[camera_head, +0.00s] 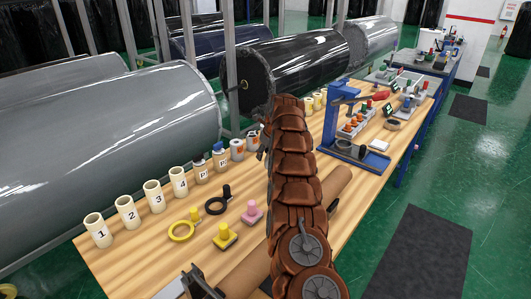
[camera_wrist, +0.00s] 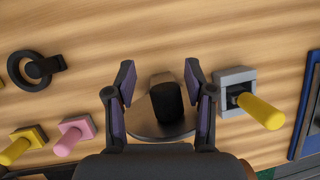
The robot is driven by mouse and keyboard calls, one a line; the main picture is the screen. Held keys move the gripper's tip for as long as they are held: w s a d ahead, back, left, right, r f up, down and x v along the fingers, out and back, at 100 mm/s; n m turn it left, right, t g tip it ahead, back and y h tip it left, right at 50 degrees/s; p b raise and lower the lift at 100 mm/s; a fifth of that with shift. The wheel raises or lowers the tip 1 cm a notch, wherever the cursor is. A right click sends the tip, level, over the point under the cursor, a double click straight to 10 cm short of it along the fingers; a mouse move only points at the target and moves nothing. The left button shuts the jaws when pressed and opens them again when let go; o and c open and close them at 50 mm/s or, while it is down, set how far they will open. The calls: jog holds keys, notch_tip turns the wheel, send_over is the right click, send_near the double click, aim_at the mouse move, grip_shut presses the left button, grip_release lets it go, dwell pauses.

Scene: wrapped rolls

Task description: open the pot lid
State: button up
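In the wrist view, a dark round lid (camera_wrist: 146,126) with an upright black knob (camera_wrist: 167,101) lies below my gripper (camera_wrist: 159,76). My gripper is open, with one finger on each side of the knob and gaps between finger and knob. I cannot tell whether a pot is under the lid. In the head view my brown arm covers this spot, and neither the lid nor the gripper's fingertips can be made out.
A grey block with a yellow handle (camera_wrist: 258,110) stands close on the right. Pink (camera_wrist: 76,131) and yellow (camera_wrist: 24,141) knobbed blocks and a black ring (camera_wrist: 30,70) lie left. The wooden table (camera_head: 145,262) also holds numbered cups (camera_head: 127,212), a brown roll and a blue press (camera_head: 338,125).

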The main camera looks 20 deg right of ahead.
jog(key=shift+d+r, duration=0.1)
jog(key=shift+r, duration=0.45)
jog(key=a+v, duration=0.1)
jog(key=v, duration=1)
jog(key=shift+d, duration=0.5)
jog(key=shift+s, duration=0.2)
